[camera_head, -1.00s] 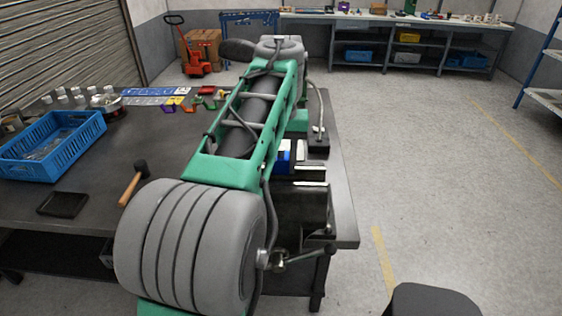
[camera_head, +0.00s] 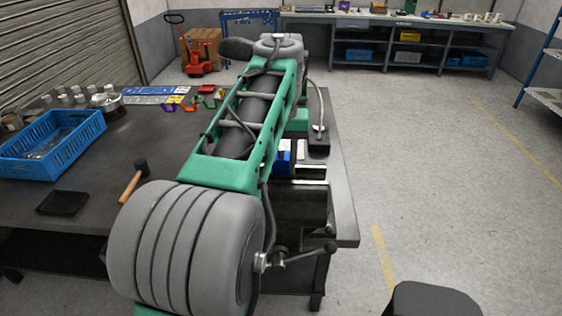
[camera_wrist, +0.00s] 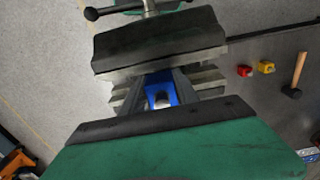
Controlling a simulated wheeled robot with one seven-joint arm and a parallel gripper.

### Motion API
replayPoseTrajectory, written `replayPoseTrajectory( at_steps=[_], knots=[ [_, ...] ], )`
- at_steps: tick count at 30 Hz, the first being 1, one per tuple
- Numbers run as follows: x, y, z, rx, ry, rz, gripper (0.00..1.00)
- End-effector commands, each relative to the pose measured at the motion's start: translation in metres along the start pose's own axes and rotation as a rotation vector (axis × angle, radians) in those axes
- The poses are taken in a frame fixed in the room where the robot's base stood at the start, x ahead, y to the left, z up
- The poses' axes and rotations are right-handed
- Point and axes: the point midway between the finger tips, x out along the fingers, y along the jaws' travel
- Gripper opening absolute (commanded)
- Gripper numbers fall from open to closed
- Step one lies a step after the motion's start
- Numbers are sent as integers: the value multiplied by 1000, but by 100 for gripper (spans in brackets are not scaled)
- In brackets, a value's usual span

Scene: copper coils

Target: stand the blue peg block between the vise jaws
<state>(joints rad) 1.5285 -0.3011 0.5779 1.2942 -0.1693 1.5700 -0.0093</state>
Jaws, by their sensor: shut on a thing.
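The blue peg block (camera_head: 284,157) shows just right of my green arm in the head view. In the wrist view the blue peg block (camera_wrist: 158,93) sits between the grey fingers of my gripper (camera_wrist: 162,98), which is shut on it. The vise (camera_head: 300,205) is at the table's right edge, with its handle toward me. In the wrist view a dark vise jaw (camera_wrist: 160,42) with a pale edge lies just above the block, and pale jaw parts show on both sides of it. The block's lower end is hidden, so I cannot tell how deep it sits.
A hammer (camera_head: 133,183), a black tray (camera_head: 63,203) and a blue crate (camera_head: 50,145) lie on the left of the dark table (camera_head: 90,235). Small red and yellow pieces (camera_wrist: 255,69) are right of the vise in the wrist view.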

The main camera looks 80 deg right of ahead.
Motion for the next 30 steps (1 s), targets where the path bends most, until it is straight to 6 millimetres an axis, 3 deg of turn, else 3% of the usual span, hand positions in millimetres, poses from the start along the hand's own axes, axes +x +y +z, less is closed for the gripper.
replayPoseTrajectory(
  at_steps=[30],
  knots=[
    [19, 0, 1, 0, -8, -1, 1]
  ],
)
